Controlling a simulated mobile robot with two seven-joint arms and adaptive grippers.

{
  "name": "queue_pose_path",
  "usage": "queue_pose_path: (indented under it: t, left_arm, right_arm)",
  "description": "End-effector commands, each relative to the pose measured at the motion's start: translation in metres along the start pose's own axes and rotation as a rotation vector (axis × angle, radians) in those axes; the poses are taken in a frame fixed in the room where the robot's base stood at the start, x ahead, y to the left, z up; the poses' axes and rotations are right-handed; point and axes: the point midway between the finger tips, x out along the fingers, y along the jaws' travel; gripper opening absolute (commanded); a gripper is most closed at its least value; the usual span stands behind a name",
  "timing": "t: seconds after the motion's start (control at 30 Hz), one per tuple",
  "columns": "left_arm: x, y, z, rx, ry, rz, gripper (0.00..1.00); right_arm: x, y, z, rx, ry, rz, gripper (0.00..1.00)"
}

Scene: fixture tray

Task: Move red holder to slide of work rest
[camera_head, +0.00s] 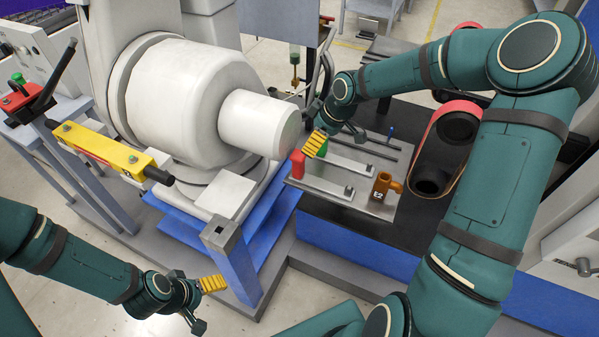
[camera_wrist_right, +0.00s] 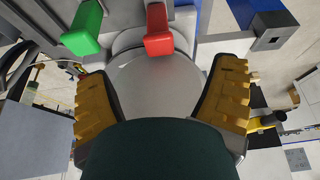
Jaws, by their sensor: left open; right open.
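The red holder (camera_head: 298,164) stands upright at the left edge of a metal fixture tray (camera_head: 377,209). It also shows at the top middle of the right wrist view (camera_wrist_right: 158,38). My right gripper (camera_head: 314,144) is open and empty, its yellow fingers above and just right of the red holder, apart from it. Flat metal slides (camera_head: 328,187) lie on the tray; I cannot tell which belongs to the work rest. My left gripper (camera_head: 213,284) is low at the left, away from the tray, with nothing seen in it.
A green holder (camera_wrist_right: 84,27) stands beside the red one, partly hidden by my right gripper in the head view. An orange-brown block (camera_head: 384,186) stands at the tray's right. A large white machine (camera_head: 190,95) rises left of the tray. A blue-grey post (camera_head: 232,262) stands near my left gripper.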

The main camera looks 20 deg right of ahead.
Motion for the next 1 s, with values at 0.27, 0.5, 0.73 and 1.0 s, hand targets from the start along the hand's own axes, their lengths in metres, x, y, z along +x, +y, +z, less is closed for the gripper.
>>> queue_pose_path:
  t: [0.27, 0.5, 0.73, 1.0]
  left_arm:
    - [0.013, -0.005, 0.005, 0.003, -0.011, 0.001, 0.80]
    - [0.015, -0.006, 0.007, 0.004, -0.014, 0.001, 0.80]
    - [0.024, -0.009, 0.008, 0.006, -0.016, 0.002, 0.80]
    - [0.027, -0.010, 0.007, 0.006, -0.013, 0.001, 0.80]
  right_arm:
    - [0.055, -0.001, 0.000, -0.001, 0.001, -0.004, 0.85]
    - [0.071, -0.001, -0.001, 0.001, 0.001, -0.002, 0.85]
    - [0.102, 0.002, -0.002, 0.000, 0.002, -0.003, 0.85]
    - [0.121, 0.003, -0.002, 0.001, 0.001, -0.002, 0.85]
